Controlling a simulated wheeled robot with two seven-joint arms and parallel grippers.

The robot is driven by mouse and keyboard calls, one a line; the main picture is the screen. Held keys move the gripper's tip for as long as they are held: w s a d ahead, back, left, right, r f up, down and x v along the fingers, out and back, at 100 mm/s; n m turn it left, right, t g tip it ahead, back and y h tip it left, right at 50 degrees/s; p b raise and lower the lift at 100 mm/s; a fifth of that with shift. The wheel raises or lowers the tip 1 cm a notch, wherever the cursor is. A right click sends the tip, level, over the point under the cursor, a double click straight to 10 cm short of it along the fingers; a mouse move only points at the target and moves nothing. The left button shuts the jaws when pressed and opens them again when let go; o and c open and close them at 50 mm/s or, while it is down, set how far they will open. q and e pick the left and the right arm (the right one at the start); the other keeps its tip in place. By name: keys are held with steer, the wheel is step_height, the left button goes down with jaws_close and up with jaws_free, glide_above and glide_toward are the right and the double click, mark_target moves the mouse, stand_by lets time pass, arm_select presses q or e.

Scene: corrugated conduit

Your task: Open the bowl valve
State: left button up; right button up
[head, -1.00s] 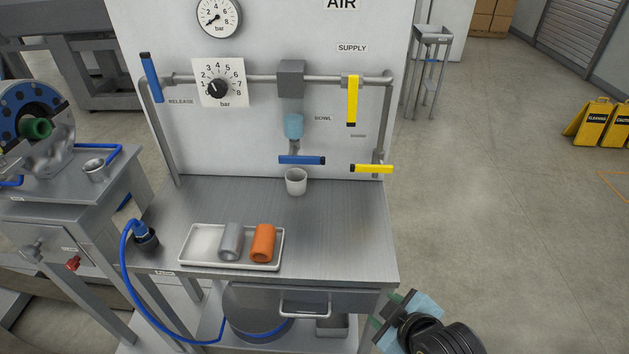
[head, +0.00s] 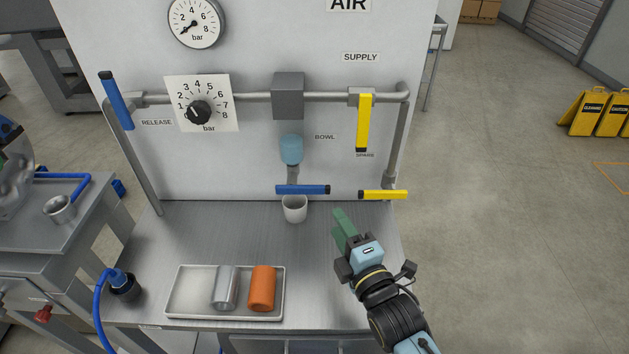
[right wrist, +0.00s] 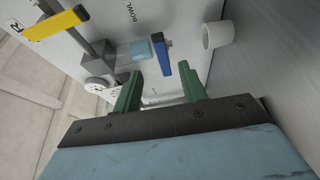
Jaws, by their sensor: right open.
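The bowl valve has a blue lever handle (head: 303,189), which lies level across the pipe under the light-blue bowl (head: 291,150), beside the BOWL label. A white cup (head: 294,209) stands on the bench just below it. My right gripper (head: 341,222) is over the bench, to the right of and nearer than the handle, apart from it. In the right wrist view its two green fingers (right wrist: 161,92) are spread and empty. The blue handle (right wrist: 161,58) and the cup (right wrist: 218,35) show beyond the fingertips there. My left gripper is out of view.
Yellow handles (head: 363,122) and (head: 383,194) are on the right pipes. A blue release lever (head: 116,100) and a pressure knob (head: 199,112) are at left. A tray (head: 186,294) holds a grey and an orange cylinder (head: 262,288). The bench middle is clear.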

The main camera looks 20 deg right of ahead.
mark_target(319, 192)
steer(key=w, duration=0.7)
steer(key=w+a, duration=0.1)
steer(key=w, duration=0.2)
steer(key=shift+w+a+p, duration=0.1)
steer(key=shift+w+p, duration=0.1)
steer(key=shift+p, duration=0.1)
steer(key=shift+w, duration=0.65)
steer(key=shift+a, duration=0.1)
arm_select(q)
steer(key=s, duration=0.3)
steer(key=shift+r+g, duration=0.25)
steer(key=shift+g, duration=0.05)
arm_select(e)
jaws_close()
